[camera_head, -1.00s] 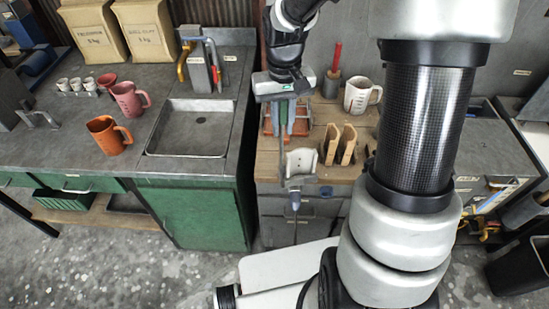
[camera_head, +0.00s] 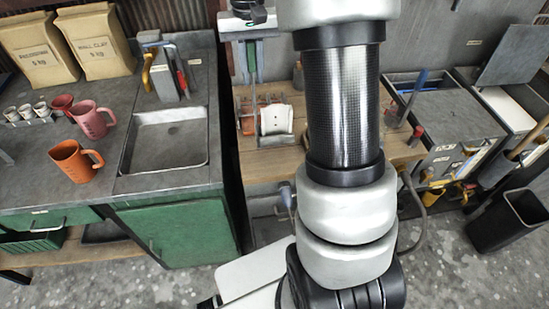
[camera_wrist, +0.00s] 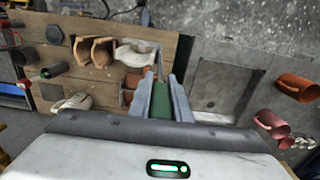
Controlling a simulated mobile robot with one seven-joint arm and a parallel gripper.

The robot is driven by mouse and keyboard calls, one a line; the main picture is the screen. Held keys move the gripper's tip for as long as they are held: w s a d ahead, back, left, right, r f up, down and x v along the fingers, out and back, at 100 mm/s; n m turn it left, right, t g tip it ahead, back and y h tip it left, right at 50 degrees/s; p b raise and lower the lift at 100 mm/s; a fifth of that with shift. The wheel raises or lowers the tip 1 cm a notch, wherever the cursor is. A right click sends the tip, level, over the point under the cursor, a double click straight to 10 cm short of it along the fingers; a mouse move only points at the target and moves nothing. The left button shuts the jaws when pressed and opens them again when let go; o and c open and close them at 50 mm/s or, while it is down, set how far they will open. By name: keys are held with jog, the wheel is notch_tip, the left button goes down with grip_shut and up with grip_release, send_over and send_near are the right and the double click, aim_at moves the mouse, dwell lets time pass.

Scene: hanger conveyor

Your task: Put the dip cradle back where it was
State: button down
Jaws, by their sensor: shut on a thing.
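The dip cradle (camera_head: 276,120) appears to be the pale, curved trough below my gripper (camera_head: 251,78). In the wrist view the cradle (camera_wrist: 133,54) lies just past my fingertips (camera_wrist: 160,85), with a thin metal arm beside it. My grey fingers are shut on a green part that looks like its grip; the join between grip and trough is not clear.
A sink (camera_head: 165,145) is set in the grey counter at left, with an orange mug (camera_head: 75,162) and a pink mug (camera_head: 92,120). Two wooden brackets (camera_wrist: 94,50) stand on the bench beside the cradle. My arm hides the bench's middle in the head view.

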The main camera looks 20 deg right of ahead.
jog(key=shift+w+d, duration=0.1)
jog(key=shift+d, duration=0.1)
notch_tip(320, 180, down, 9)
jog(key=shift+f, duration=0.15)
dwell(0.3)
jog(key=shift+f, duration=0.15)
jog(key=c, duration=1.6)
grip_release()
jog(key=shift+c, duration=0.2)
